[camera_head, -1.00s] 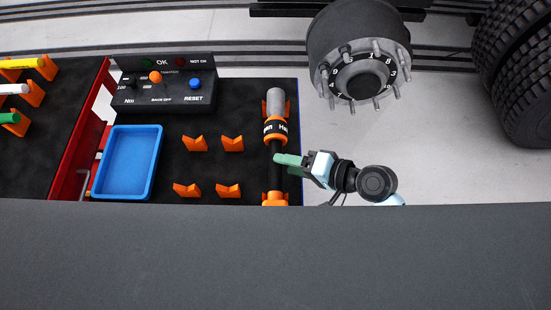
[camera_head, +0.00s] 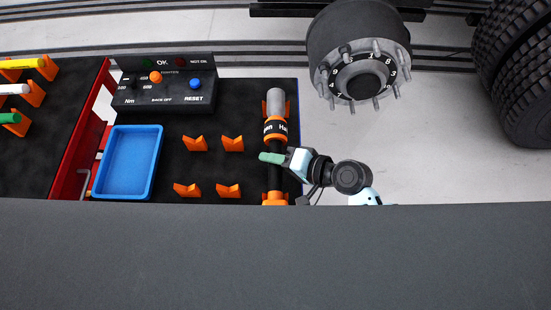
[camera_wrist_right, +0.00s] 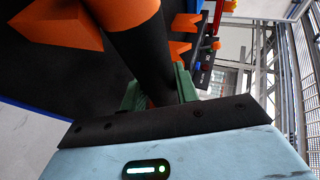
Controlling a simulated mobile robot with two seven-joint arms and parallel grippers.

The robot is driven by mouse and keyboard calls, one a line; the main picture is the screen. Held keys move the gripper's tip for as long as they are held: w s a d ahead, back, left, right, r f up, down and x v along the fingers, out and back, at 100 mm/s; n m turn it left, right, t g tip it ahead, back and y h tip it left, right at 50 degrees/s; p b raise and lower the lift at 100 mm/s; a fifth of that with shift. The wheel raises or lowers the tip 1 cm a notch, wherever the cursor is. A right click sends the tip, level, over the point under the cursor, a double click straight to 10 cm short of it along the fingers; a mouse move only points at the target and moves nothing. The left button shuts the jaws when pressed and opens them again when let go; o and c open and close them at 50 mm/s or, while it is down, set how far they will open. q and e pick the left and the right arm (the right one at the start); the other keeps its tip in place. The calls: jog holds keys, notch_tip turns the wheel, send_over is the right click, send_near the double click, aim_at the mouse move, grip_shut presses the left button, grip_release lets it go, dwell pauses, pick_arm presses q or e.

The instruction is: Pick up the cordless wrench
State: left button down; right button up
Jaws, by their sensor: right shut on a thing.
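The cordless wrench (camera_head: 276,131) is a long tool with a grey end, orange bands and a black body. It lies lengthwise along the right side of the black bench top, resting on orange holders; its near end is cut off by the grey surface. My right gripper (camera_head: 272,158) comes in from the right, its green fingers across the black body below the upper orange band. In the right wrist view the green fingers (camera_wrist_right: 160,90) are on either side of the black wrench body (camera_wrist_right: 142,55), shut on it. My left gripper is not in view.
A blue tray (camera_head: 128,163), several empty orange holders (camera_head: 232,143) and a control box (camera_head: 165,93) are on the bench. A wheel hub with studs (camera_head: 362,70) stands at the upper right, and tyres (camera_head: 515,75) at the right edge. A grey surface (camera_head: 275,255) fills the foreground.

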grip_shut()
jog(key=shift+w+r, duration=0.1)
jog(key=shift+r, duration=0.05)
jog(key=shift+r+p, duration=0.3)
jog(key=shift+r, duration=1.45)
jog(key=s+a+r, duration=0.1)
jog(key=s, duration=1.5)
jog(key=shift+a+r, duration=0.25)
jog(key=shift+a, duration=0.05)
